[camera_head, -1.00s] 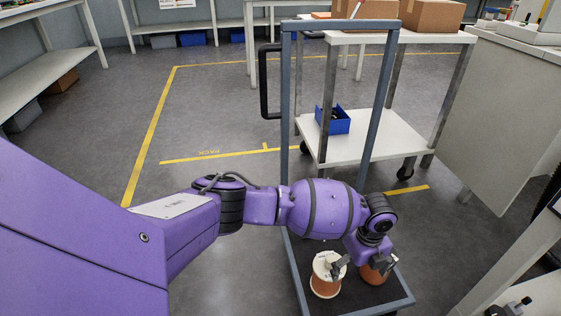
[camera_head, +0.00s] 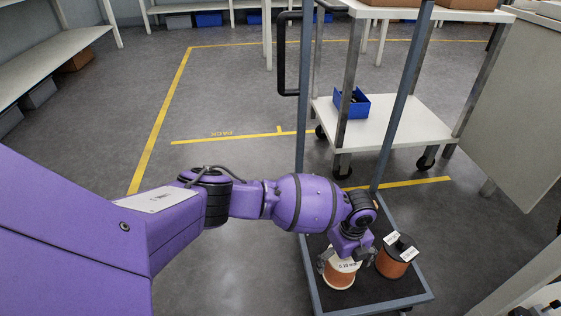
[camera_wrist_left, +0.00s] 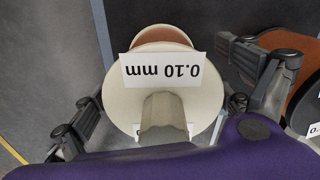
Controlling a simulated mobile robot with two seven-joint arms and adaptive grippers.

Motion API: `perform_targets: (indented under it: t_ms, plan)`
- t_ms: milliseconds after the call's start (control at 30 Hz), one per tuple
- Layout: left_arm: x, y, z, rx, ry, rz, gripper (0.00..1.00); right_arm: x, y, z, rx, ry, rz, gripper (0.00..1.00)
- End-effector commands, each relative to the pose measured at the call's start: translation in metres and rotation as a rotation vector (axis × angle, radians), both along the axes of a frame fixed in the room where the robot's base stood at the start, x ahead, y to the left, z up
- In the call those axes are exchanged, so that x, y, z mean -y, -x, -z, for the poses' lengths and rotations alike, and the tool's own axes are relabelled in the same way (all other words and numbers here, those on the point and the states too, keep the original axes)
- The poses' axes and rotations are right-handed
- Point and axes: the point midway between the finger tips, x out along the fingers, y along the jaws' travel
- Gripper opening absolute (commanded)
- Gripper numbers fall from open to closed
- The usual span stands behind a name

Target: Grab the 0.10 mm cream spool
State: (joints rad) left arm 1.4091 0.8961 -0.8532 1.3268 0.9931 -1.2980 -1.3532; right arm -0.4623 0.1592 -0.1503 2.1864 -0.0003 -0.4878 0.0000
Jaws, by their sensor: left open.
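The cream spool (camera_head: 340,279) with copper-coloured winding stands upright on the low cart's dark deck. In the left wrist view the cream spool (camera_wrist_left: 205,101) shows its round flange, a central hub and a label reading 0.10 mm, upside down. My left gripper (camera_head: 348,258) is over this spool, pointing down. In the wrist view its fingers are open, one on each side of the flange, and the spool is not gripped. The gripper hides part of the spool's top in the head view. My right gripper is not in view.
A black-flanged spool (camera_head: 393,262) with copper-coloured winding stands close at the right, near the right finger. The cart's blue-grey frame (camera_head: 308,262) surrounds the deck. A white trolley (camera_head: 400,118) with a blue bin (camera_head: 351,104) stands behind. Open floor lies to the left.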

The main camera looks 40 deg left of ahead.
Motion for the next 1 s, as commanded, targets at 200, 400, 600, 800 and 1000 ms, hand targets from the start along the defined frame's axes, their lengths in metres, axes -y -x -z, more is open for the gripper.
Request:
perform_targets:
  t_ms: [200, 400, 600, 800, 1000]
  plan:
    - [0.0006, -0.0022, -0.0016, 0.004, 0.001, 0.001, 0.94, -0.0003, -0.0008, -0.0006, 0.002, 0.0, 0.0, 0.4]
    - [0.0008, -0.0023, -0.0019, 0.005, 0.001, 0.001, 0.67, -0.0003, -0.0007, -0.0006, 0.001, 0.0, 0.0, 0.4]
    - [0.0006, -0.0021, -0.0018, 0.004, 0.0, 0.001, 0.41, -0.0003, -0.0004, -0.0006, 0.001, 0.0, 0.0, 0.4]
    - [0.0003, -0.0017, -0.0017, 0.003, -0.001, 0.002, 0.15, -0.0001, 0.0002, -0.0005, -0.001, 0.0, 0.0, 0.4]
    - [0.0009, -0.0039, -0.0039, 0.007, 0.001, 0.001, 0.11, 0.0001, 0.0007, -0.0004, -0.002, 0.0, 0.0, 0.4]
